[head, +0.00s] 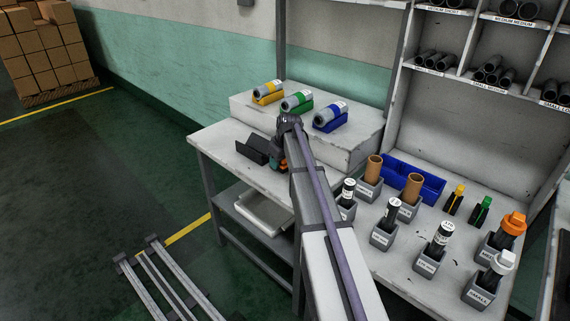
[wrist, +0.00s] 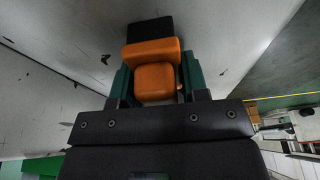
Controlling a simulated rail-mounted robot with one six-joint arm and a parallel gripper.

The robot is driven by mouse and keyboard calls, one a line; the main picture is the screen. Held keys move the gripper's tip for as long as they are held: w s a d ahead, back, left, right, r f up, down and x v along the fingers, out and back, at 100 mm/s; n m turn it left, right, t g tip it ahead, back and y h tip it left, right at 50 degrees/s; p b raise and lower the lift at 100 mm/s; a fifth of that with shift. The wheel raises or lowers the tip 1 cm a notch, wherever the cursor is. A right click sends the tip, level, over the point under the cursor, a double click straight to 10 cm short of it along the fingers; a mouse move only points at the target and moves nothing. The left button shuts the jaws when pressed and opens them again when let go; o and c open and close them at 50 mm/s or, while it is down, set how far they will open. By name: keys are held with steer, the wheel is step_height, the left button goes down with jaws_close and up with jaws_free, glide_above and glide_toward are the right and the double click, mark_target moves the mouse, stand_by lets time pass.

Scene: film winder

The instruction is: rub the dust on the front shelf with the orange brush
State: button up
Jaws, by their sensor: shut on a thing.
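My gripper (wrist: 157,80) is shut on the orange brush (wrist: 152,52), with a dark green finger on each side of its orange body. The brush's black end (wrist: 150,28) points away from the gripper, over a pale surface. I cannot tell whether it touches that surface. Small dark specks of dust (wrist: 105,59) lie on the pale surface to the left of the brush. In the head view my gripper (head: 281,160) is low over the left worktop, mostly hidden behind my arm; a bit of orange shows there.
Yellow, green and blue rolls (head: 298,101) sit on the raised white block (head: 345,140). A black angled holder (head: 252,150) stands left of my gripper. Labelled grey holders with tools (head: 437,248) and a blue bin (head: 412,178) fill the right bench. The floor at left is open.

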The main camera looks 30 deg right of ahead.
steer(key=shift+w+a, duration=0.15)
steer(key=shift+w, duration=0.4)
steer(key=shift+w+d, duration=0.1)
steer(key=shift+d, duration=0.5)
steer(key=shift+c, duration=0.4)
steer(key=shift+s+d, duration=0.65)
steer(key=shift+s, duration=1.25)
steer(key=shift+s+d, duration=0.7)
steer(key=shift+s, duration=1.2)
steer(key=shift+s+d, duration=0.65)
steer(key=shift+s, duration=1.25)
steer(key=shift+w+d, duration=0.25)
steer(key=shift+d, duration=0.3)
steer(key=shift+w+a, duration=0.65)
steer(key=shift+w, duration=1.25)
steer(key=shift+w+a, duration=0.65)
steer(key=shift+w, duration=1.3)
steer(key=shift+w+a, duration=0.65)
steer(key=shift+w, duration=1.25)
step_height(320, 180, up, 6)
steer(key=p, duration=0.6)
steer(key=shift+f, duration=0.1)
step_height(320, 180, up, 3)
steer(key=p, duration=0.3)
